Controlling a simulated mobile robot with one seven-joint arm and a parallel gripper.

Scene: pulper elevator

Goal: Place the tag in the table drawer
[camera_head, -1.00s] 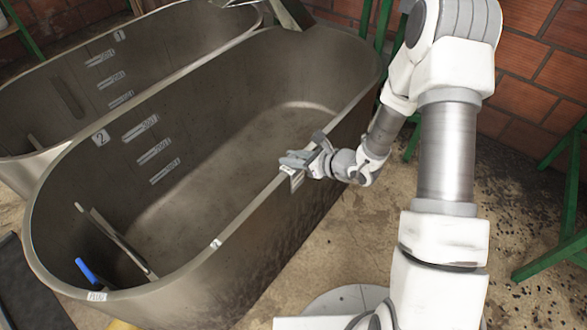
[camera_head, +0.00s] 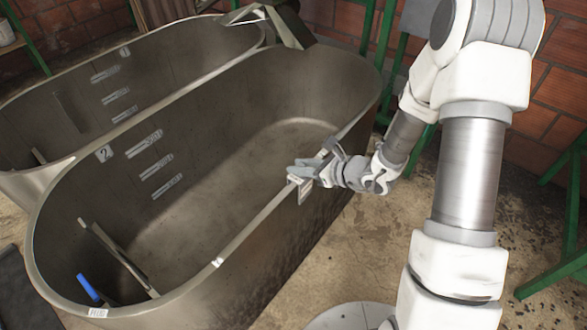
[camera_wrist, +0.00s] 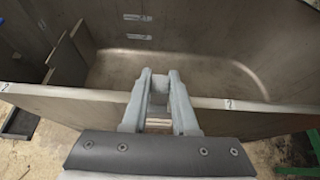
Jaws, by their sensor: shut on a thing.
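My gripper (camera_head: 306,171) is at the near rim of the front tank (camera_head: 250,240). A small pale tag (camera_head: 304,190) shows at the gripper, against the outside of the rim; I take it as the thing my fingers are shut on. In the wrist view, my two grey fingers (camera_wrist: 160,74) reach over the rim with a pale piece between them. Whether the tag touches the rim is too small to tell. No table or drawer shows in either view.
A second tank (camera_head: 60,80) stands behind the front one. A blue-ended object (camera_head: 87,287) and a long bar (camera_head: 115,255) lean inside the front tank. Green metal stands (camera_head: 560,250) and a brick wall (camera_head: 525,115) are at right. Bare floor (camera_head: 330,265) lies along the tank.

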